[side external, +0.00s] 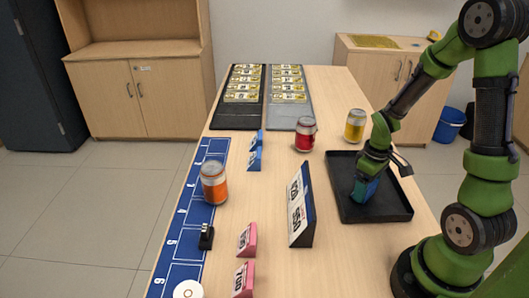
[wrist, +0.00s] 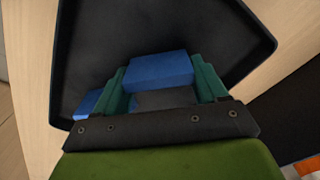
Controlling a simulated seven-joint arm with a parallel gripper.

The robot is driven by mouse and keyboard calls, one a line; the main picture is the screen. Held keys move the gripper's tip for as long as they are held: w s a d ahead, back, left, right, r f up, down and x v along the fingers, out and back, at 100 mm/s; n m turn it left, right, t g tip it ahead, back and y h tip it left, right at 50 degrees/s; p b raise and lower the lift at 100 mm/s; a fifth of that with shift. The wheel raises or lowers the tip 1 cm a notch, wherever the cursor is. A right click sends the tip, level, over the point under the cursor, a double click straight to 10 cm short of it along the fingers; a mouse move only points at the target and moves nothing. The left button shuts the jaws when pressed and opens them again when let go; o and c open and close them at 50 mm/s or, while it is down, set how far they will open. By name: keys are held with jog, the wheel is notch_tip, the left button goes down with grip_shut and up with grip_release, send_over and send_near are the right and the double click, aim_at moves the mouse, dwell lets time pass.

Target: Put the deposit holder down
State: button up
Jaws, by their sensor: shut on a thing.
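My gripper (side external: 367,178) points down into the black tray (side external: 400,208) at the right of the counter. Its teal fingers are shut on a blue block-like thing, likely the deposit holder. In the wrist view the blue holder (wrist: 160,70) sits between the fingertips of my gripper (wrist: 163,82), over the dark floor of the tray (wrist: 95,40). In the side view the fingers hide most of it. I cannot tell whether its underside touches the tray floor. A second blue patch (wrist: 87,103) shows left of the fingers; I cannot tell what it belongs to.
A dark sign with white panels (side external: 301,205) stands left of the tray. Red (side external: 305,134), yellow (side external: 355,125) and orange (side external: 214,184) cans stand around. Two banknote trays (side external: 264,108) lie at the back.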

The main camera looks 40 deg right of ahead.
jog(key=o, duration=1)
jog(key=shift+f, duration=0.15)
jog(key=shift+o, duration=0.2)
notch_tip(320, 180, up, 12)
jog(key=a+r+m+t+y, duration=0.1)
jog(key=a+r+m+t, duration=0.1)
jog(key=a+r, duration=0.3)
jog(key=s+a+r+m+t+y, duration=0.1)
jog(key=a+r+t, duration=0.4)
jog(key=a, duration=0.7)
jog(key=shift+s+r+m, duration=0.2)
jog(key=shift+r+m, duration=0.3)
jog(key=shift+r, duration=0.2)
jog(key=shift+o, duration=0.2)
